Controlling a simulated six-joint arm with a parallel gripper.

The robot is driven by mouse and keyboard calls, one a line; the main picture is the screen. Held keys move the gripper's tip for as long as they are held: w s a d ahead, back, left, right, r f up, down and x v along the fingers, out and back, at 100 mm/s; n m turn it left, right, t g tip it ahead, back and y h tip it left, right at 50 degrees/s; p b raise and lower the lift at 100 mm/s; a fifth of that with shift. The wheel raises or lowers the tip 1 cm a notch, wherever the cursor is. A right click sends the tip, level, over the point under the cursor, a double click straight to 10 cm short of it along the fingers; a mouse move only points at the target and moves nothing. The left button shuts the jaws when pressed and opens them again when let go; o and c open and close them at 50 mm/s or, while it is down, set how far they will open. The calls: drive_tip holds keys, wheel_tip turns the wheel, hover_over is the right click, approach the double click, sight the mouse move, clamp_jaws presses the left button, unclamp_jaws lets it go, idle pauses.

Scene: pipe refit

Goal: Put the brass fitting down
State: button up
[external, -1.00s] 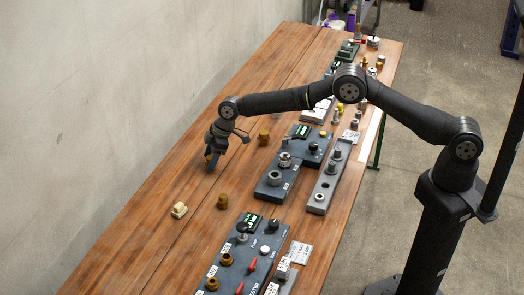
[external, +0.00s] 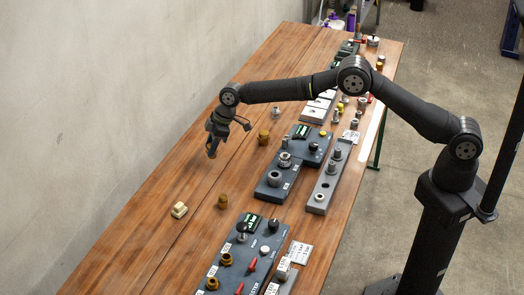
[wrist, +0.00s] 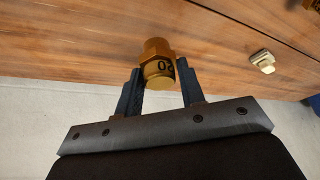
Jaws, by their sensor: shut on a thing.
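My gripper (external: 213,153) hangs over the far left part of the wooden table (external: 190,160), pointing down. In the wrist view my gripper (wrist: 160,78) is shut on a brass fitting (wrist: 158,72), with one finger on each side of it. The fitting has a wider hex part and a round end with dark marking that reads like "20" or "02". In the external view the held fitting is mostly hidden by the fingers. I cannot tell its exact height above the table, but it looks close to the wood.
Other brass fittings stand on the table, one right of my gripper (external: 263,138) and one nearer (external: 223,201). A cream block (external: 179,210) lies nearby; dark panels (external: 275,180) and a grey rail (external: 328,180) lie to the right. Bare wood surrounds my gripper.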

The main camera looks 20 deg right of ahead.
drive_tip(key=w+d+r, duration=0.4)
drive_tip(key=d+r, duration=0.2)
drive_tip(key=d, duration=0.3)
drive_tip(key=s+d, duration=0.7)
drive_tip(key=s, duration=0.2)
drive_tip(key=shift+m, duration=0.4)
drive_tip(key=s+a+f, duration=0.1)
drive_tip(key=a+f, duration=0.1)
drive_tip(key=a, duration=0.1)
drive_tip(key=s+a+f, duration=0.2)
drive_tip(key=a, duration=0.1)
drive_tip(key=s+a+f, duration=0.2)
drive_tip(key=a, duration=0.1)
drive_tip(key=shift+s+a+f, duration=0.1)
drive_tip(key=shift+a+f, duration=0.15)
drive_tip(key=shift+f, duration=1.95)
drive_tip(key=shift+f, duration=0.1)
drive_tip(key=o, duration=1)
